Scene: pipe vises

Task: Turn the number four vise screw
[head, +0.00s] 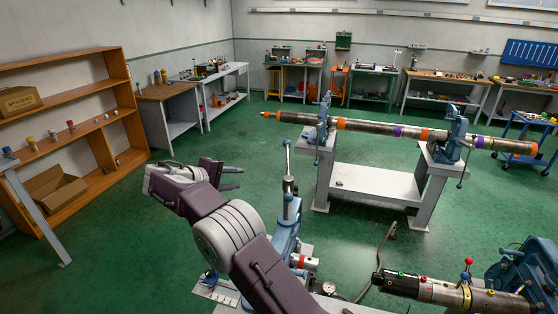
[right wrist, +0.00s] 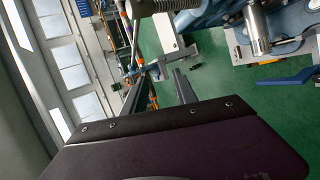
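My right gripper (head: 231,178) is raised in front of the shelf side of the room, left of the nearest vise. Its two fingers are apart with nothing between them; they also show apart in the right wrist view (right wrist: 160,86). A blue vise (head: 287,232) with an upright screw and handle stands just behind my right arm, which partly hides it. Another blue vise (head: 526,268) is at the right front. Two more vises, a left one (head: 322,125) and a right one (head: 455,140), grip a long pipe. I cannot read any vise number. My left gripper is not in view.
The long banded pipe (head: 380,129) spans a grey stand (head: 370,183). A shorter pipe (head: 440,290) with coloured knobs lies at the lower right. An orange shelf (head: 120,105) with a cardboard box (head: 52,190) is at left. Green floor between is mostly clear.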

